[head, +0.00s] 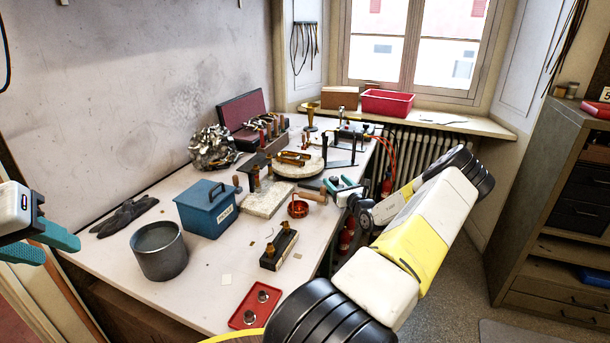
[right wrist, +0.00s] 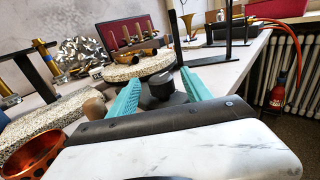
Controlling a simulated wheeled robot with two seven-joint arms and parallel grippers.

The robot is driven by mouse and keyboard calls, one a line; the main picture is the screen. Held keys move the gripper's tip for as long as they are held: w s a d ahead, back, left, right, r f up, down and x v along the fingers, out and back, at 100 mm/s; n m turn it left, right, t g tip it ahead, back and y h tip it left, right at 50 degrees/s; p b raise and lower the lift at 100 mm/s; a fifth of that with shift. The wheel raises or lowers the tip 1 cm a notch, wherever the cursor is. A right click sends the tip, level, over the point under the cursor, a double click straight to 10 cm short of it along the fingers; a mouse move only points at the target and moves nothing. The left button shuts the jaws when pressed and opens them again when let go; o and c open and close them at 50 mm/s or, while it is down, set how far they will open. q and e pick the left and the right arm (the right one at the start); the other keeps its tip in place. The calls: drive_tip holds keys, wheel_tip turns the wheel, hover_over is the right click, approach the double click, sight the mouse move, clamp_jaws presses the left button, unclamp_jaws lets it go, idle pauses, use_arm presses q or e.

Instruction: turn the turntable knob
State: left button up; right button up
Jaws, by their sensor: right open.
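The turntable (head: 298,166) is a round speckled stone disc on the bench, with brass parts lying on it. It also shows in the right wrist view (right wrist: 135,68). A short black knob (right wrist: 162,89) stands on a dark base in front of the disc. My right gripper (head: 343,184) is open at the bench's right edge. In the right wrist view its teal fingers (right wrist: 160,88) lie either side of the knob, with visible gaps; I see no contact. In the head view the knob is hard to make out. My left gripper (head: 60,246) is open and empty at the left edge, away from the bench items.
A copper bowl (head: 298,208) and a stone slab (head: 264,198) lie near the right gripper. A black upright stand (right wrist: 229,40) rises just behind it. A blue box (head: 207,210), grey pot (head: 159,252) and red tray (head: 256,305) occupy the front.

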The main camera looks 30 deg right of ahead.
drive_tip(key=shift+w+d, duration=0.15)
drive_tip(key=shift+w, duration=1.05)
clamp_jaws()
